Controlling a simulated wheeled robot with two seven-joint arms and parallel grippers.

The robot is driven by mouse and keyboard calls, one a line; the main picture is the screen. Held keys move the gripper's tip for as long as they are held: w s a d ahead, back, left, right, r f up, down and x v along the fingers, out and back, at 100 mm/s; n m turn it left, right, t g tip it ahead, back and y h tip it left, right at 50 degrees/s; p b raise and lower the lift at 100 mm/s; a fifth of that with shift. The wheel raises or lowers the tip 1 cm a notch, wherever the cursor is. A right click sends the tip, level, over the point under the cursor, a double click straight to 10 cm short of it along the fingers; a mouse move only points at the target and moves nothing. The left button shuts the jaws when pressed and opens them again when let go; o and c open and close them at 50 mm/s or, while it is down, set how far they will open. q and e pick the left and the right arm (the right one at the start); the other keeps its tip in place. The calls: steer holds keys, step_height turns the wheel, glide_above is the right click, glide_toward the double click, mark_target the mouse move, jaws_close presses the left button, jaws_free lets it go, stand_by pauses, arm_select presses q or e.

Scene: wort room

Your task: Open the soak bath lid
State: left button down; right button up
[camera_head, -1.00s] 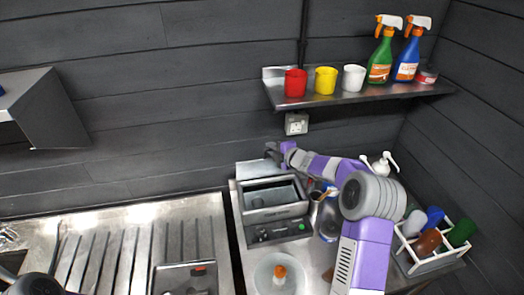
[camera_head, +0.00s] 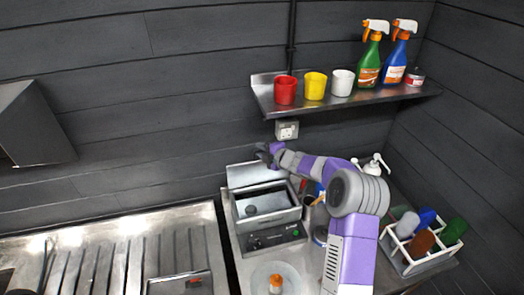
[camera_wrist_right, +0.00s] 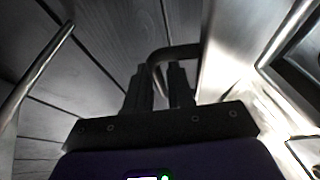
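The soak bath (camera_head: 292,215) is a grey metal box with a control panel on its front, on the counter. Its lid (camera_head: 257,174) is raised and stands tilted up at the bath's back edge, so the dark inside shows. My right gripper (camera_head: 265,152) is at the lid's top, near the wall. In the right wrist view, its fingers (camera_wrist_right: 161,85) are close together around the lid's curved dark handle (camera_wrist_right: 178,52), and the pale lid (camera_wrist_right: 222,65) is to the right. My left gripper is out of view.
The dark plank wall (camera_head: 150,130) is close behind the gripper. A shelf (camera_head: 350,100) with cups and spray bottles hangs above, with a socket (camera_head: 287,130) below it. A white crate (camera_head: 415,265) of bottles stands right. A metal drainer (camera_head: 130,255) lies left.

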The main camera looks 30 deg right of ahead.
steer(key=b+v, duration=0.1)
steer(key=v, duration=0.6)
steer(key=shift+s, duration=0.3)
steer(key=shift+d, duration=0.1)
stand_by(0.3)
